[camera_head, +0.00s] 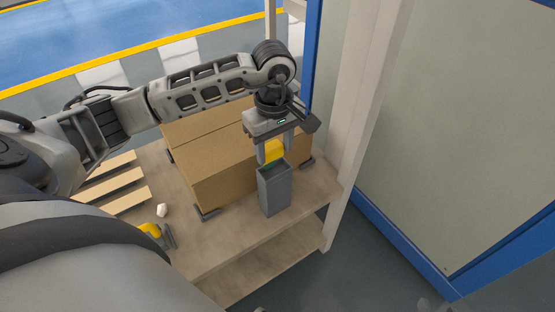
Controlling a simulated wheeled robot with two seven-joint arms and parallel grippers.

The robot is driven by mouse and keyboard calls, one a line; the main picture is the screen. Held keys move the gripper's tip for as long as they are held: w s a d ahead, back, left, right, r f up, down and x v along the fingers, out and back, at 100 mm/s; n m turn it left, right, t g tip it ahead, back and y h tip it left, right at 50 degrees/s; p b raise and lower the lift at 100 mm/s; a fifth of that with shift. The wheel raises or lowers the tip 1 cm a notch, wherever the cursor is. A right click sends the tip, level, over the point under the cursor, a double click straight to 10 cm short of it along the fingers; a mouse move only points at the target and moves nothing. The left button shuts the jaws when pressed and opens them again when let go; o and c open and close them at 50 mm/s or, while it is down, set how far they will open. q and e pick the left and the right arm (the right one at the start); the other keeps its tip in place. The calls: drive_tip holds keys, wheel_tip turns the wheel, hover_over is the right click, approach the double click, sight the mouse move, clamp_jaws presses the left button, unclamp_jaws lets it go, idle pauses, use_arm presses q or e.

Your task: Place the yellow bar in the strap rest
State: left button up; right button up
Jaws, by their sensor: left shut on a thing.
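My left gripper (272,145) reaches in from the left and points down near the right end of the table. It is shut on the yellow bar (274,152), which shows between its fingers. The yellow bar is right above the open top of a grey upright box-shaped holder (274,192), which looks like the strap rest. I cannot tell whether the bar's lower end is inside the holder. My right gripper does not show.
A cardboard box (215,160) stands right behind the holder, close to the arm. Wooden slats (115,185), a small white object (162,210) and a yellow and grey tool (155,232) lie at the left. A pale post (358,110) rises at the table's right edge (325,195).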

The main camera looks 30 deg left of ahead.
use_arm(q)
drive_tip(key=shift+d+f, duration=0.3)
drive_tip(key=shift+s+d+f, duration=0.1)
drive_tip(key=shift+d+f, duration=0.1)
drive_tip(key=shift+f, duration=1.4)
drive_tip(key=shift+c, duration=0.2)
drive_tip(key=shift+f, duration=0.15)
drive_tip(key=shift+c, duration=1.2)
drive_tip(key=o, duration=1.3)
drive_tip(key=shift+a+f, duration=0.1)
drive_tip(key=shift+c, duration=0.2)
